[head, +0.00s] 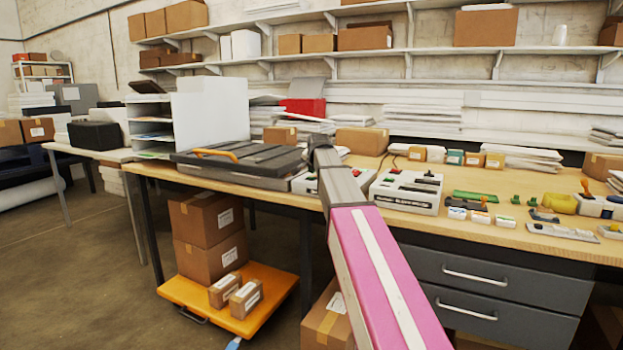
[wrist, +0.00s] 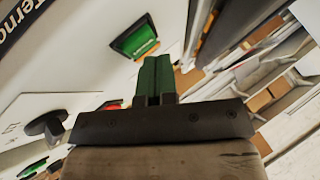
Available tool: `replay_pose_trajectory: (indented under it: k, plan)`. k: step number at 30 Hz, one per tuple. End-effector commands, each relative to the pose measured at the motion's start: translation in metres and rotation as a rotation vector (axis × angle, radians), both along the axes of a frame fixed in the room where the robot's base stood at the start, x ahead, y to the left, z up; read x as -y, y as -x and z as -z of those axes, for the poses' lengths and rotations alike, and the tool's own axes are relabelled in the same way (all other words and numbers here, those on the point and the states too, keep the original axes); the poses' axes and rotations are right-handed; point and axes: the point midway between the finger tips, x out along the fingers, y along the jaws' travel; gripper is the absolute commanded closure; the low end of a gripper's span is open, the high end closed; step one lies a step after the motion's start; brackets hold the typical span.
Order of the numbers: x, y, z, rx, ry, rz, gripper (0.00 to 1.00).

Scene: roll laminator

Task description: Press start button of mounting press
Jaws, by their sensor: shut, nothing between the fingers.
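The mounting press is the wide, flat dark machine (head: 235,160) with an orange handle (head: 215,153), lying on the bench left of my arm. A pale control box (head: 303,183) stands at its right end, partly behind my arm. My gripper (wrist: 155,62) is shut and empty, its green fingers together over a white panel (wrist: 60,70). A green button or switch in a dark frame (wrist: 135,38) is on that panel, just beyond and left of the fingertips. Touching or apart cannot be told. In the head view my gripper's fingertips are not clear.
The panel also has a black knob (wrist: 45,125), a red part (wrist: 108,104) behind the gripper, and another green switch (wrist: 33,167). A second control box (head: 405,190) sits right of my arm. Small parts and a yellow item (head: 560,203) lie farther right. Drawers (head: 480,290) are below.

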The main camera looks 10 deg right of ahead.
Motion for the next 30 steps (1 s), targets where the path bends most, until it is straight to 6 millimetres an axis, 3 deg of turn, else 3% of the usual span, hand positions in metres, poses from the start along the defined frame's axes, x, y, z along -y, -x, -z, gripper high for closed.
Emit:
replay_pose_trajectory:
  k: [17, 30]
  plan:
    - [0.0, 0.0, -0.01, 0.0, 0.0, 0.0, 1.0]
    - [0.0, -0.001, -0.046, 0.001, 0.0, 0.0, 1.0]
